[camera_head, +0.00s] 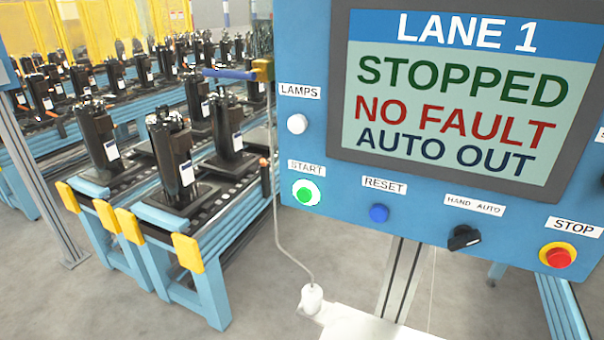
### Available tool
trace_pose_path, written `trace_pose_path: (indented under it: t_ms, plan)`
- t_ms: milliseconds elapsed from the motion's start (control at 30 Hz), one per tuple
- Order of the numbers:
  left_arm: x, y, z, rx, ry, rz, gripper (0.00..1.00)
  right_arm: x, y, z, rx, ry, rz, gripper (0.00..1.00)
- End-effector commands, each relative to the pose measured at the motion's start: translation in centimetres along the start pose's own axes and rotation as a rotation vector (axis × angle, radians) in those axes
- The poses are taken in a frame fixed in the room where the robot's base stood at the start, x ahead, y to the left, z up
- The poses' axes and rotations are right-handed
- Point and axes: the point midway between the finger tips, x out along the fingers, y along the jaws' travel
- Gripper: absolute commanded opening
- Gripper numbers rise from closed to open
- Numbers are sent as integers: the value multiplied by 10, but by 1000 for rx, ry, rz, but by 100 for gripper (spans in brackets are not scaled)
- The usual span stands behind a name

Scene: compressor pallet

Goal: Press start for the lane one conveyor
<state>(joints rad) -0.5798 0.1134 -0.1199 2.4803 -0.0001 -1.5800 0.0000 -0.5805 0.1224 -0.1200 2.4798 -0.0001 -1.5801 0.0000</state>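The lane one control panel (320,140) is a blue box filling the right side of the view. Its screen (455,95) reads LANE 1, STOPPED, NO FAULT, AUTO OUT. The START button (306,192) is green with a pale ring, at the panel's lower left under its label. The blue RESET button (379,213), the black HAND AUTO selector (464,238) and the red STOP button (558,257) on a yellow surround sit to its right. Neither of my grippers shows, and nothing covers the START button.
A white LAMPS button (297,124) sits above START. Conveyors with blue frames and yellow end caps (187,252) stand at left, carrying several black compressors (172,155). A grey cable (280,235) hangs left of the panel to a white fitting (312,298). Grey floor lies below.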

Motion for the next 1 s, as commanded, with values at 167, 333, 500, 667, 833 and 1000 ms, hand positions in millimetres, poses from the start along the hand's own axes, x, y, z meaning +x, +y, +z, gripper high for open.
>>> trace_pose_path:
  t_ms: [167, 333, 500, 667, 833, 1000]
  plan:
    - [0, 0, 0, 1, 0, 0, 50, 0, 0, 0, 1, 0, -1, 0]
    - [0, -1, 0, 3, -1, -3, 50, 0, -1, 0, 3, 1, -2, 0]
    - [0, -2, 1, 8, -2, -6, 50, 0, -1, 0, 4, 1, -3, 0]
    - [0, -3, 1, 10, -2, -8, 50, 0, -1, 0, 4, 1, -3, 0]
    - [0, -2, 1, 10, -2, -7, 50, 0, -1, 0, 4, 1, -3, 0]
    - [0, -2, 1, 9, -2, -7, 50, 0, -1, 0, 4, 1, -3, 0]
